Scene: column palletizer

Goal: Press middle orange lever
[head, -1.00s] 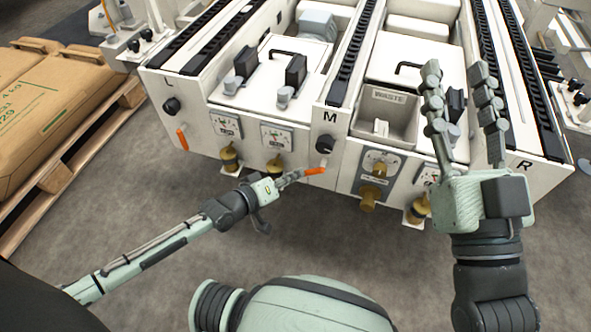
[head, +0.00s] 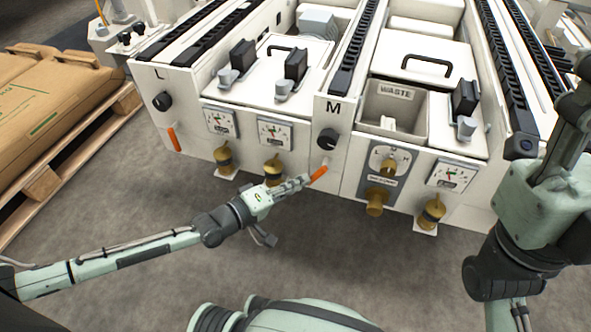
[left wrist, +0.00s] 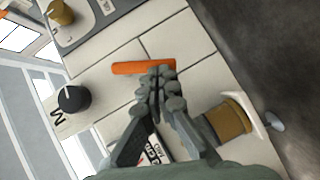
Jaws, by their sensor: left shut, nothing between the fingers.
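The middle orange lever (head: 319,174) sits on the front of the white machine, below the black knob marked M (head: 327,140). It slants down to the left in the head view. My left gripper (head: 307,179) is shut and empty, its fingertips right at the lever's lower end. In the left wrist view the lever (left wrist: 135,68) lies across the fingertips (left wrist: 161,72), which overlap its right part; whether they touch it I cannot tell. My right gripper (head: 578,105) is at the right edge, partly cut off, and its jaw opening is unclear.
Another orange lever (head: 174,139) hangs below the black knob marked L (head: 162,101). Gauges (head: 275,133) and brass fittings (head: 273,169) line the machine front near my left gripper. A pallet (head: 119,112) with sacks stands at the left. The floor before the machine is clear.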

